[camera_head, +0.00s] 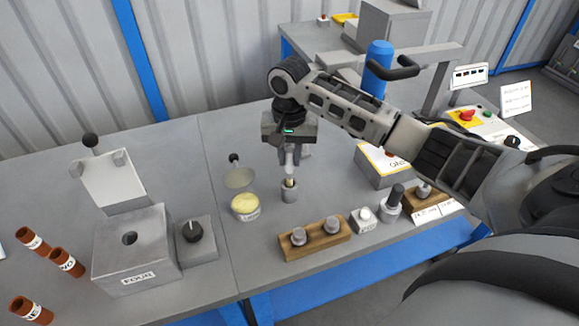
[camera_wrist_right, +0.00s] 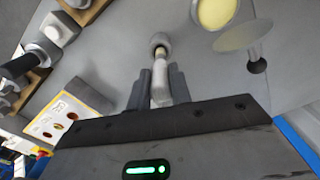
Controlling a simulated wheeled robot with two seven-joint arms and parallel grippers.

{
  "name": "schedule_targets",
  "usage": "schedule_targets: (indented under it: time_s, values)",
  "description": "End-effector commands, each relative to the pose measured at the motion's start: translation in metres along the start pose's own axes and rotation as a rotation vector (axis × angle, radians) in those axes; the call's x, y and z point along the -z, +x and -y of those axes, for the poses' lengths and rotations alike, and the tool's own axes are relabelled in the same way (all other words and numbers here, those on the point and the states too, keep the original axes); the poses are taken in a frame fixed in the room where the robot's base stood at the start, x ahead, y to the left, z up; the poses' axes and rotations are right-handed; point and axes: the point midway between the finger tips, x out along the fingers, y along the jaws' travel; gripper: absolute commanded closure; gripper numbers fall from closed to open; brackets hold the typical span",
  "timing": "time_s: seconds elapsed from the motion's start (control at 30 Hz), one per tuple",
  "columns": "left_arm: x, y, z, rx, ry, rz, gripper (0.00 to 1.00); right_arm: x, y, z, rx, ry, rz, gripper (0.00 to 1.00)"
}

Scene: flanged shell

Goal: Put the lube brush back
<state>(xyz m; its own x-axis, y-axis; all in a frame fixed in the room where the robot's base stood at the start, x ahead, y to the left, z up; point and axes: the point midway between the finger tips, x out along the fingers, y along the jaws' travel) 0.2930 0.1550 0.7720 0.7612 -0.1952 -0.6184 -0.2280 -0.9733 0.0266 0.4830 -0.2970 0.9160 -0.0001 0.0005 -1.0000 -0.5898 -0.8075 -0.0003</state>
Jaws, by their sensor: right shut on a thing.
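My right gripper (camera_head: 290,156) points down and is shut on the lube brush (camera_head: 290,176). The brush hangs upright, with a pale handle and a yellowish lower part. Its lower end is at the mouth of a small grey cup-like holder (camera_head: 289,195); I cannot tell how far inside it is. In the right wrist view the brush (camera_wrist_right: 160,85) runs from between the fingers (camera_wrist_right: 158,88) towards the round holder (camera_wrist_right: 160,42). An open tin of yellow grease (camera_head: 245,204) stands left of the holder. My left gripper is not in view.
A wooden block (camera_head: 315,240) with two metal pieces stands in front right. A grey box marked FOUR (camera_head: 133,252) and several brown tubes (camera_head: 67,262) are at the left. Bare table lies behind the holder.

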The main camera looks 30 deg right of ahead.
Motion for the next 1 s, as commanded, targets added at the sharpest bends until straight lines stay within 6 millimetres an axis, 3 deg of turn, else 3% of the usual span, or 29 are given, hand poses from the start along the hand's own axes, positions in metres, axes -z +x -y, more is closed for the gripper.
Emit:
schedule_targets:
  time_s: [0.2, 0.63, 0.67, 0.7, 0.73, 1.0]
  values:
    - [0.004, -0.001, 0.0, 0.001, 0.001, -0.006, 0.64, -0.001, 0.032, 0.0, -0.002, 0.0, 0.002, 1.0]
    - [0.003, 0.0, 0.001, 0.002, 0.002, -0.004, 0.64, -0.001, 0.039, 0.0, 0.0, -0.002, 0.001, 1.0]
    - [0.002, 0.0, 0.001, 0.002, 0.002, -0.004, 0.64, 0.0, 0.039, 0.0, 0.0, -0.002, 0.0, 0.74]
    - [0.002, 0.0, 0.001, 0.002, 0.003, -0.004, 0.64, 0.0, 0.038, 0.0, 0.0, -0.002, 0.0, 0.63]
    - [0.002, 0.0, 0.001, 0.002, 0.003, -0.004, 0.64, 0.0, 0.038, 0.0, 0.0, -0.002, 0.0, 0.58]
    - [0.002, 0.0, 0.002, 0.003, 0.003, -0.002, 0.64, 0.0, 0.038, 0.0, 0.0, -0.001, -0.001, 0.58]
